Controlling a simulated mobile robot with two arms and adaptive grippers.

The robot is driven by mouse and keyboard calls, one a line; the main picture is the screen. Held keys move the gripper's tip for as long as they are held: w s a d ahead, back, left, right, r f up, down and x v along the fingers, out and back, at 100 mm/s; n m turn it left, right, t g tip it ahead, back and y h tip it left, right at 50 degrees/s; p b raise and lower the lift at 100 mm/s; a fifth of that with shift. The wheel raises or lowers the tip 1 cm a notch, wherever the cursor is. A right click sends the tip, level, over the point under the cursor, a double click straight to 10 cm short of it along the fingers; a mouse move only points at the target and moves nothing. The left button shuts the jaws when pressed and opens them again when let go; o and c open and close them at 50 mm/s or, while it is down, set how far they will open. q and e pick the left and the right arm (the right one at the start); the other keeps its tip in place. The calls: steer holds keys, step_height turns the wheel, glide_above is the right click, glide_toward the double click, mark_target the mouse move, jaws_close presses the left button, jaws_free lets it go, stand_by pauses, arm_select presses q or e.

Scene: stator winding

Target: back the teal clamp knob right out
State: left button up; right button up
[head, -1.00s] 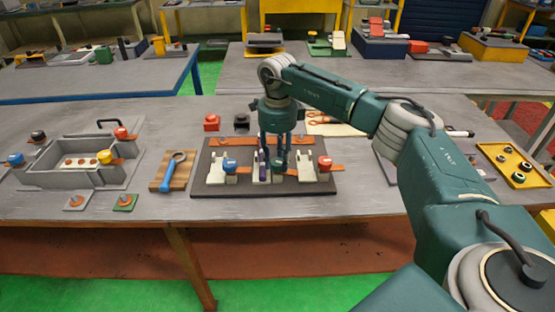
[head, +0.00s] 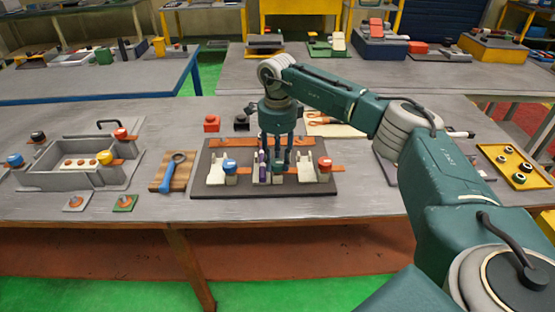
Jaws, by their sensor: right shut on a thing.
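The dark fixture plate (head: 318,188) lies near the front middle of the table. It carries pale clamp blocks, one with a blue knob (head: 230,165) and one with a red knob (head: 325,164). My right gripper (head: 276,168) points straight down over the middle block between them. Its fingers are closed around the teal clamp knob (head: 278,165), which is small and mostly hidden by them. A purple part (head: 263,160) stands close by the left finger. My left gripper is out of view.
A blue-handled ring tool (head: 172,171) lies on a wooden board left of the plate. A grey box fixture (head: 60,180) with coloured knobs is at the far left. A yellow tray (head: 515,165) is at the right. Red (head: 212,123) and black (head: 241,122) blocks stand behind the plate.

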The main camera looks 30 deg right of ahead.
mark_target(277, 163)
steer(key=o, duration=1.1)
steer(key=shift+s+f, duration=0.2)
steer(key=shift+f, duration=0.15)
steer(key=shift+c, duration=0.2)
steer(key=shift+o, duration=0.7)
steer(key=shift+w, duration=0.15)
step_height(277, 163, up, 12)
